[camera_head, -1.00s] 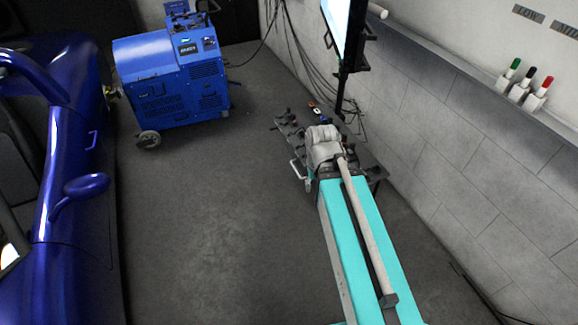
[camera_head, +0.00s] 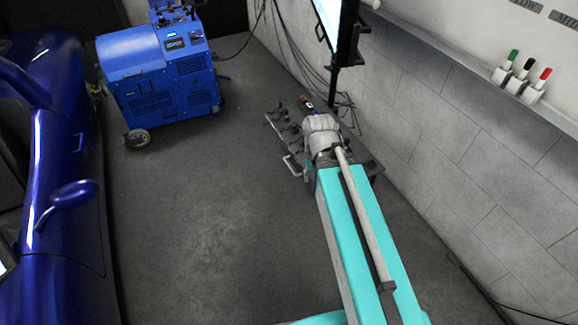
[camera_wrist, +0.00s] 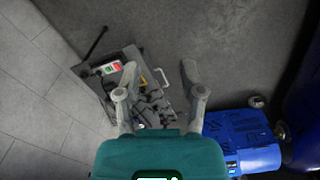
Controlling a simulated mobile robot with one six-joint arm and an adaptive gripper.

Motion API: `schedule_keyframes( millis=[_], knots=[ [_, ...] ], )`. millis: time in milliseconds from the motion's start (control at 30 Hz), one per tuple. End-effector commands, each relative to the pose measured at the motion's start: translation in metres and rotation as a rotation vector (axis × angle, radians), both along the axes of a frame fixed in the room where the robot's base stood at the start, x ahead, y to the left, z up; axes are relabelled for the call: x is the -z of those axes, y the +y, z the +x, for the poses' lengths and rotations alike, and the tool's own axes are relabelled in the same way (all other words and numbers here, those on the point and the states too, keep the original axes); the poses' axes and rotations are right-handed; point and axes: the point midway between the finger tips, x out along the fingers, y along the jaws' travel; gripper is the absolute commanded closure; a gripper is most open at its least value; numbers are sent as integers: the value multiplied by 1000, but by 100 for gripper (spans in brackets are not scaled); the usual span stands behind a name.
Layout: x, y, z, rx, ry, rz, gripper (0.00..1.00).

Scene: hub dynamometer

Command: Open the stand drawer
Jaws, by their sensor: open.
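The stand (camera_head: 367,162) is a small dark table with tools on top, below the wall screen. My arm covers part of it in the head view. A pale bar handle (camera_head: 293,166) shows at its left side, beside the end of my arm. In the wrist view the stand (camera_wrist: 127,56) lies under and left of my gripper (camera_wrist: 159,82), with a white handle (camera_wrist: 162,77) seen between the spread fingers. The gripper is open and empty, and appears apart from the handle. I cannot tell whether the drawer is shut.
A blue wheeled machine (camera_head: 160,70) stands at the back left and a blue car (camera_head: 60,190) at the left. A screen (camera_head: 332,22) and a wall shelf with markers (camera_head: 520,80) are at the right. The floor (camera_head: 200,220) between car and stand is clear.

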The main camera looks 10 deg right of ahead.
Motion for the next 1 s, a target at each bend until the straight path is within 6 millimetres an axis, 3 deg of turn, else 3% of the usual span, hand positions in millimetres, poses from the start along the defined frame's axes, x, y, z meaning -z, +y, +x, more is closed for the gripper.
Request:
schedule_keyframes(
  millis=[167,367,1000],
  knots=[
    [7,0,7,-4,-1,-2,49],
    [29,0,34,-20,-3,-11,49],
    [151,8,189,-119,-16,-74,49]
  ],
)
